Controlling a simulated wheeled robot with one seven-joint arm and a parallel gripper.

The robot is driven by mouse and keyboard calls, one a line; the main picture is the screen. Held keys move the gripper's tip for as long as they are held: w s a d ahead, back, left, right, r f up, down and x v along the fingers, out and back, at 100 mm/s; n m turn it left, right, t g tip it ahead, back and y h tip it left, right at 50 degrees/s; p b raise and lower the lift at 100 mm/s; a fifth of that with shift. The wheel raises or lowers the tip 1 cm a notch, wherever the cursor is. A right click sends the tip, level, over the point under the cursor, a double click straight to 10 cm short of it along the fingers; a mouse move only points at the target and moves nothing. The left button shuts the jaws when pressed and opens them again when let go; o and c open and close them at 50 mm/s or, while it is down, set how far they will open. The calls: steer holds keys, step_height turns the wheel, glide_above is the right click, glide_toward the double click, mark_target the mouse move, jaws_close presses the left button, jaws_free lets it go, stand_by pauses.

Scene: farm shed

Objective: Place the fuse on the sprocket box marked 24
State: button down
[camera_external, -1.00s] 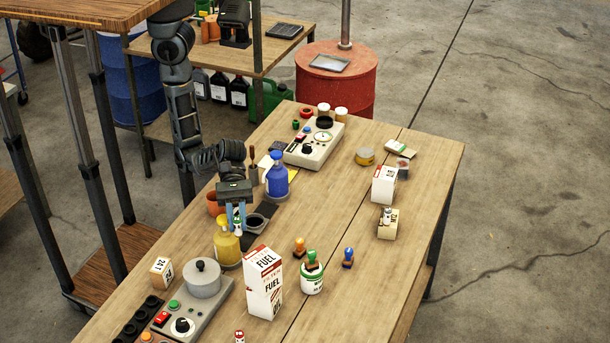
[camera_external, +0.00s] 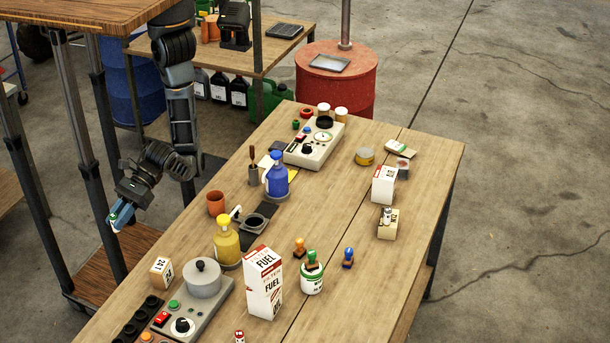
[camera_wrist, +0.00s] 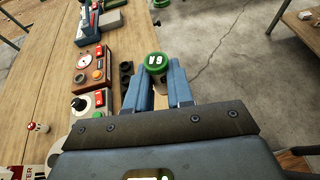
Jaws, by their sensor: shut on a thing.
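My gripper (camera_external: 114,224) is at the left, out beyond the table's left edge, with its blue fingers tilted down to the left. In the wrist view, my gripper (camera_wrist: 157,88) is shut on the fuse (camera_wrist: 156,64), a small cylinder with a green cap bearing white print. In the external view the fuse is mostly hidden by the fingers. The sprocket box (camera_external: 161,272) is a small cream and brown box whose marking looks like "24T". It stands at the table's left edge, right of and below my gripper in the picture, apart from it. I see nothing on its top.
A control panel with a grey pot (camera_external: 203,279) stands beside the box. A yellow bottle (camera_external: 227,243), fuel carton (camera_external: 264,284) and orange cup (camera_external: 216,203) stand on the table (camera_external: 340,235). Another cream box (camera_external: 388,224) with a small cylinder on it is at the right.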

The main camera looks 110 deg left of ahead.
steer(key=s, duration=0.1)
steer(key=b, duration=0.1)
glide_above(163, 262)
steer(key=shift+g, duration=0.3)
step_height(163, 262, down, 7)
steer(key=shift+f, duration=0.1)
steer(key=shift+f+b, duration=0.4)
steer(key=shift+f, duration=1.55)
steer(key=c, duration=1)
jaws_free()
steer(key=v, duration=1.2)
